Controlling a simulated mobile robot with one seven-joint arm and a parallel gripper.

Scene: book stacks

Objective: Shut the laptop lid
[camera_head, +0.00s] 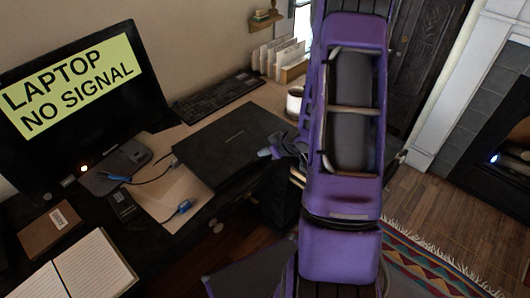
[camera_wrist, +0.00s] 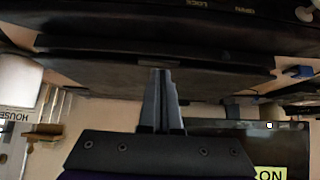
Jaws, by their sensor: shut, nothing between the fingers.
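The dark laptop (camera_head: 222,143) lies on the desk in front of the monitor, with the back of its lid facing up. The lid looks low and nearly flat; I cannot tell whether a gap is left. In the wrist view, which is upside down, the laptop (camera_wrist: 100,72) shows as a wide dark slab across the upper part. My gripper (camera_wrist: 162,71) is shut and empty, its fingertips in front of the slab's near side. Contact is not clear. In the head view my purple arm covers the area right of the laptop, and the fingertips are hard to make out.
A monitor (camera_head: 75,100) reads "LAPTOP NO SIGNAL". A keyboard (camera_head: 215,97) lies behind the laptop and a mug (camera_head: 294,101) stands near my arm. Cables, an open notebook (camera_head: 80,268) and a brown box (camera_head: 50,231) are at the left.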

